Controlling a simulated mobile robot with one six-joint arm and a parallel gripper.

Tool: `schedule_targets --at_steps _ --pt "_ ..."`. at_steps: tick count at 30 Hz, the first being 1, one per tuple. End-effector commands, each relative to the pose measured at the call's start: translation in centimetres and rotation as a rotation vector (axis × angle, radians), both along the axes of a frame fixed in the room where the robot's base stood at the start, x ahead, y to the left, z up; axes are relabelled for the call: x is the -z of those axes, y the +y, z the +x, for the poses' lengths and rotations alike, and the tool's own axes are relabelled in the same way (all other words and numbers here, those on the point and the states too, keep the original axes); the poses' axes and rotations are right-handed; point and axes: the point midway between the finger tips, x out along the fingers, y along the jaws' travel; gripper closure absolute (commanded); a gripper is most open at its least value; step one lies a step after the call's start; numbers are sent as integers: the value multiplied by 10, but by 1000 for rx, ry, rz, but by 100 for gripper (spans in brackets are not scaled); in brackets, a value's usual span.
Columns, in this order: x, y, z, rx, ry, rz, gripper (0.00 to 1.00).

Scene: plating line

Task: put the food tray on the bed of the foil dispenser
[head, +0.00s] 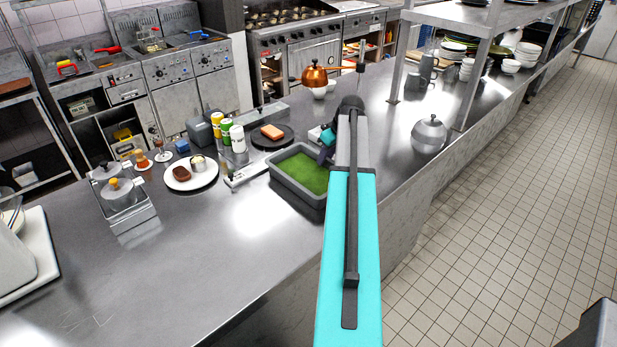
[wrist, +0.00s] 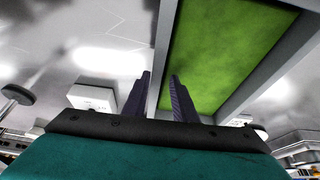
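The food tray, a deep grey rectangular tray (head: 297,195) with a flat green filling, sits on the steel counter near the middle of the head view. My gripper (head: 322,158) is at the tray's far right side, partly hidden by my arm. In the wrist view the two dark fingers (wrist: 159,85) stand apart, one on each side of the tray's grey wall (wrist: 163,50). Contact with the wall is unclear. A low metal strip (head: 247,174) with a pale end lies left of the tray; I cannot tell whether it belongs to the foil dispenser.
A dark plate with an orange block (head: 272,132), several cans (head: 226,131) and a white plate of food (head: 190,174) stand behind and left of the tray.

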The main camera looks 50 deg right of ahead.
Motion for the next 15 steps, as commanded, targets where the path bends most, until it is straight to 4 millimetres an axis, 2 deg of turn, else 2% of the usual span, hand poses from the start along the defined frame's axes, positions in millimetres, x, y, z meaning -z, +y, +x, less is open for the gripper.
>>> schedule_targets --at_steps 11,15 --pt "0 0 0 0 0 0 75" --pt "0 0 0 0 0 0 95"
